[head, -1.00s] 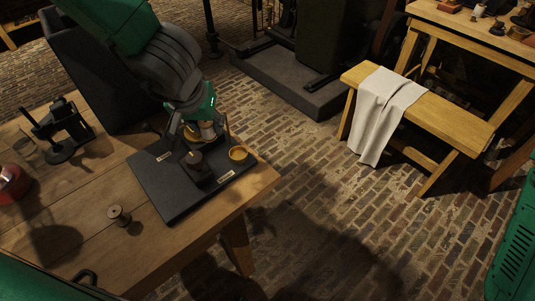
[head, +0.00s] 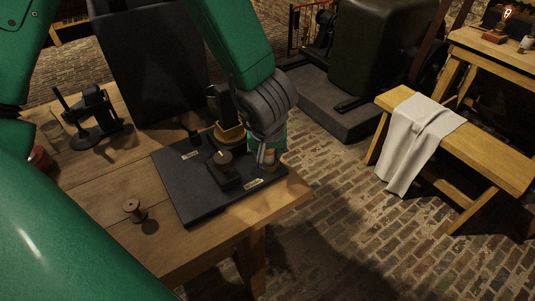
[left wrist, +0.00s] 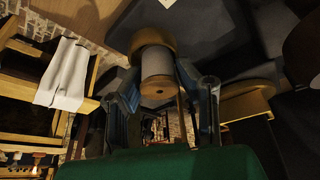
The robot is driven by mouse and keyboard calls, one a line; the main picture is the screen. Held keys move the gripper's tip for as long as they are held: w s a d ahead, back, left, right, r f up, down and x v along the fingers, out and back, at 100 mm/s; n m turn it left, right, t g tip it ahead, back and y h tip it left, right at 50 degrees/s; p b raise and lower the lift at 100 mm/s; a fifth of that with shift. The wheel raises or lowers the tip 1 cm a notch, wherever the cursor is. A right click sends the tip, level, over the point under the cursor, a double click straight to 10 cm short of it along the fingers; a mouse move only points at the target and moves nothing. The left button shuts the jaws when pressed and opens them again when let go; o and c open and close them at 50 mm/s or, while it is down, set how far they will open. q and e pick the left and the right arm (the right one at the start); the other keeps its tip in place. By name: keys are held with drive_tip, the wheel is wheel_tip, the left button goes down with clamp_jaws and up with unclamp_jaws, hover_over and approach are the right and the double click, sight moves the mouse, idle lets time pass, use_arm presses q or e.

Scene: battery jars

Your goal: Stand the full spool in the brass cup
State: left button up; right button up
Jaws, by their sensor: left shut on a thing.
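The full spool (left wrist: 157,68), wound with pale grey thread and with a wooden end, is between the fingers of my left gripper (left wrist: 168,92). The gripper is shut on it. In the head view my left gripper (head: 267,157) points down at the right side of the dark board (head: 190,191) and hides the cup and most of the spool. My right gripper is not in view.
A second brass piece (head: 230,135) stands behind on the board. A dark block with a round top (head: 222,168) stands left of my gripper. A bare spool (head: 133,210) stands on the table (head: 115,178). A black metal device (head: 93,118) stands at the back left.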

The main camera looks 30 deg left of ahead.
sight(267, 153)
use_arm(q)
drive_tip(key=shift+a, duration=0.25)
drive_tip(key=o, duration=0.9)
drive_tip(key=shift+d, duration=0.15)
drive_tip(key=shift+c, duration=0.2)
drive_tip(key=shift+o, duration=0.7)
drive_tip(key=shift+d+r, duration=0.1)
drive_tip(key=shift+d, duration=0.15)
drive_tip(key=shift+w+d, duration=0.1)
drive_tip(key=shift+d, duration=0.2)
drive_tip(key=shift+a+r, duration=0.1)
drive_tip(key=shift+r, duration=0.15)
drive_tip(key=p+v, duration=0.1)
drive_tip(key=v, duration=0.1)
drive_tip(key=p+v, duration=0.1)
drive_tip(key=v, duration=0.1)
drive_tip(key=shift+a+r, duration=0.15)
drive_tip(key=shift+a, duration=0.2)
drive_tip(key=p+v, duration=0.3)
drive_tip(key=v, duration=0.4)
drive_tip(key=shift+d, duration=0.25)
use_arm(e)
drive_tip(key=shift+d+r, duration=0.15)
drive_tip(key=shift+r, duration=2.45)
